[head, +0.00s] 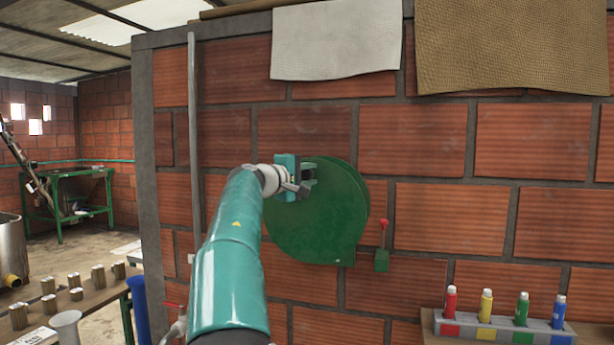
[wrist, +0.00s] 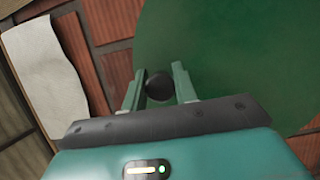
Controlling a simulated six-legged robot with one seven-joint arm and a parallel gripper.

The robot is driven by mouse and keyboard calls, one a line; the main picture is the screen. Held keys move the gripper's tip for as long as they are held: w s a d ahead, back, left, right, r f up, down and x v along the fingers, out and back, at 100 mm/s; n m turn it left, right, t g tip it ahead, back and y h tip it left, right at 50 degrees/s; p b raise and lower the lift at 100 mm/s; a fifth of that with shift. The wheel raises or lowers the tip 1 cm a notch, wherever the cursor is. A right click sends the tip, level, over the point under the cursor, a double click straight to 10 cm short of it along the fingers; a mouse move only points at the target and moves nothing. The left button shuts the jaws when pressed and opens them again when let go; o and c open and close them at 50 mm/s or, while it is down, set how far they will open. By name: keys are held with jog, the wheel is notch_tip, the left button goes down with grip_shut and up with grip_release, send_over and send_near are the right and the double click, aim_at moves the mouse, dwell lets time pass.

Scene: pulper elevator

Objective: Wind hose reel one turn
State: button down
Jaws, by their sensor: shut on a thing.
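The hose reel (head: 335,225) is a large round green disc on the brick wall in the head view. It also fills the upper right of the wrist view (wrist: 235,60). My gripper (head: 308,178) is at the reel's upper left part. In the wrist view, my gripper (wrist: 160,84) has its two fingers on either side of a round black knob (wrist: 159,86), the reel's crank handle, and is shut on it. My arm hides the left part of the reel in the head view. No hose can be made out.
A small green holder (head: 382,261) with a red-topped handle is on the wall right of the reel. A rack (head: 490,328) of coloured bottles stands lower right. White cloth (head: 335,40) and brown sacking (head: 510,45) hang above. A vertical pipe (head: 193,130) runs at left.

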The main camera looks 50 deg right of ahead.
jog(key=shift+s, duration=0.1)
jog(key=c, duration=1.1)
grip_release()
jog(key=s+a, duration=0.1)
jog(key=a, duration=1.2)
jog(key=shift+a, duration=0.35)
